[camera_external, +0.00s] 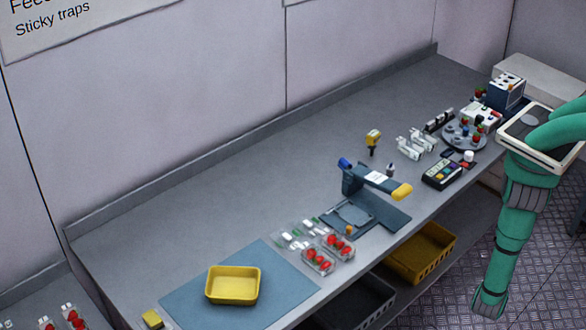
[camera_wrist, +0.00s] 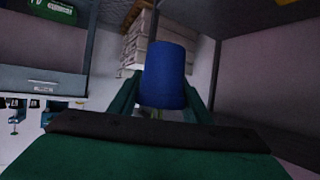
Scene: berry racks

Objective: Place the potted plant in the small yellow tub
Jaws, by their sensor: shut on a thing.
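The small yellow tub (camera_external: 232,299) stands empty on a blue mat (camera_external: 188,307) at the near left of the bench in the external view. In the wrist view, my gripper (camera_wrist: 161,98) is shut on a blue pot (camera_wrist: 166,73). Its green fingers press on both sides of the pot. Only a hint of something pale green shows at the pot's lower edge, so the plant is mostly hidden. I cannot make out the pot or the fingertips in the external view, where my green arm hangs at the right, beyond the bench's front edge.
Right of the mat are berry punnets (camera_external: 318,260), a dark stand with a yellow-ended arm (camera_external: 372,180) and a black keypad device (camera_external: 441,174). A yellow crate (camera_external: 418,256) sits below the bench. Stacked wooden boxes (camera_wrist: 136,45) show in the wrist view. The bench's back left is clear.

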